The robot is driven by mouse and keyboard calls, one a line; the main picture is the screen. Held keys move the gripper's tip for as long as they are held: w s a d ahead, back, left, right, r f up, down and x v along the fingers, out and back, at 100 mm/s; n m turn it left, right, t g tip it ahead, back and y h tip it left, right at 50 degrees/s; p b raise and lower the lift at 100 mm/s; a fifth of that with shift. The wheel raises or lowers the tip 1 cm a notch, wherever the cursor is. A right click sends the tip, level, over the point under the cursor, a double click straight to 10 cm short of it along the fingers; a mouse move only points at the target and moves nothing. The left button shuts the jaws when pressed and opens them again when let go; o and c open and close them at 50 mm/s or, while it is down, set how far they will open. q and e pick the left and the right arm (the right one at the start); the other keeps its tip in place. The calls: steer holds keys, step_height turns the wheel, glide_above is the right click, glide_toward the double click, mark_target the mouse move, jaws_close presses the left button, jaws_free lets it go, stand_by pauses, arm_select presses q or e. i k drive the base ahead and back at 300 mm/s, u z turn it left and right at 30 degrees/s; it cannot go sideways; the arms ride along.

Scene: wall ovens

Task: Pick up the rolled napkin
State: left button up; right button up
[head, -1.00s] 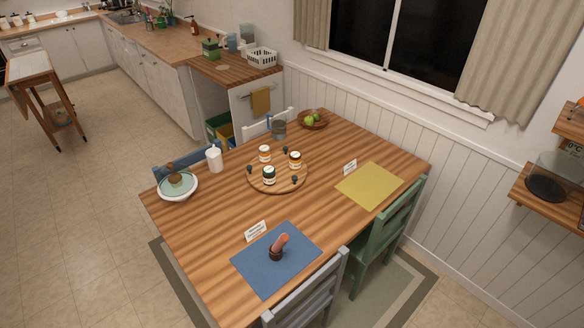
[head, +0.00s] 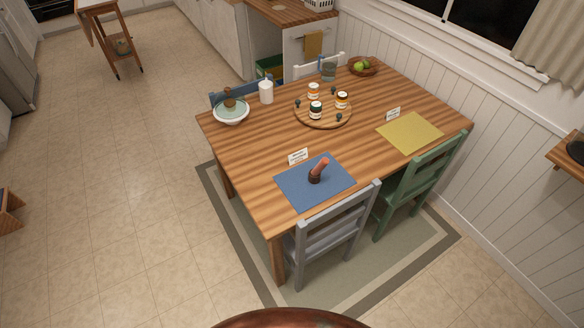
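The rolled napkin (head: 319,168) is a reddish-pink roll set in a dark brown ring or holder. It stands tilted on the blue placemat (head: 298,184) at the near side of the wooden table (head: 250,160). A small white name card (head: 298,156) stands just behind the placemat. Neither of my grippers is in the head view, so I cannot see whether they are open or shut.
A grey chair (head: 335,225) and a green chair (head: 420,180) stand at the table's near sides. A round wooden tray (head: 300,112) with jars, a white candle (head: 266,92), a bowl (head: 231,115) and a yellow placemat (head: 410,133) are on the table.

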mark_target(323, 163)
steer(key=u, duration=0.8)
steer(key=i, duration=0.4)
